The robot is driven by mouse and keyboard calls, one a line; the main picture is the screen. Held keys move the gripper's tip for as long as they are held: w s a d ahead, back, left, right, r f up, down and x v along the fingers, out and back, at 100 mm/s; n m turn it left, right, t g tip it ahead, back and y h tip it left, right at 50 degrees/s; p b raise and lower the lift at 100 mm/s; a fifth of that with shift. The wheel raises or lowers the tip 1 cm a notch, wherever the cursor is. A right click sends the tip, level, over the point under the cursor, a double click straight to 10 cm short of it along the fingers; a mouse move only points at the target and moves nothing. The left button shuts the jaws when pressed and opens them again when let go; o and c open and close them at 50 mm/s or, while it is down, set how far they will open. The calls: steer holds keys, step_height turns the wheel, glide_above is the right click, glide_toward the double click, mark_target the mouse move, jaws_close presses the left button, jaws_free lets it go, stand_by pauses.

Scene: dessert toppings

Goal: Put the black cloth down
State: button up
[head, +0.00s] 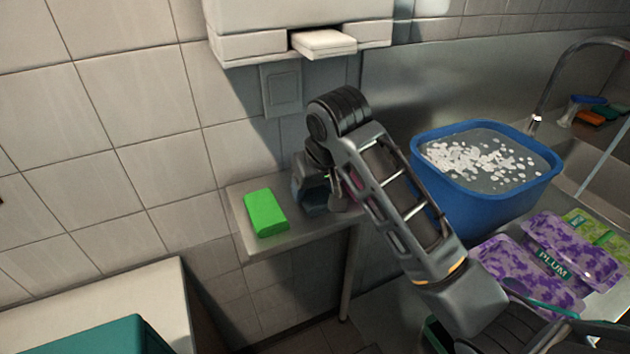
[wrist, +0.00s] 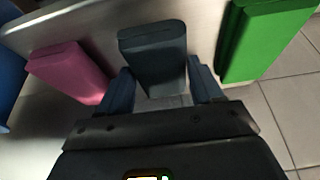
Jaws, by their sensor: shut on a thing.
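The black cloth (wrist: 152,52) is a dark, folded block. In the wrist view it sits between the two fingers of my gripper (wrist: 160,88), which is shut on it. It is at or close above the steel shelf (head: 292,232), between the other two cloths; I cannot tell whether it touches the shelf. In the head view my gripper (head: 318,190) is over the shelf, and my arm hides part of it. A green cloth (head: 265,213) lies to the left in the head view and to the right in the wrist view (wrist: 262,38). A pink cloth (wrist: 68,70) lies on the other side.
A blue tub (head: 480,205) of water with white floating bits stands right of my arm. A white dispenser (head: 300,25) hangs on the wall above the shelf.

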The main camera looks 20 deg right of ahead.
steer(key=o, duration=1)
steer(key=shift+f, duration=0.1)
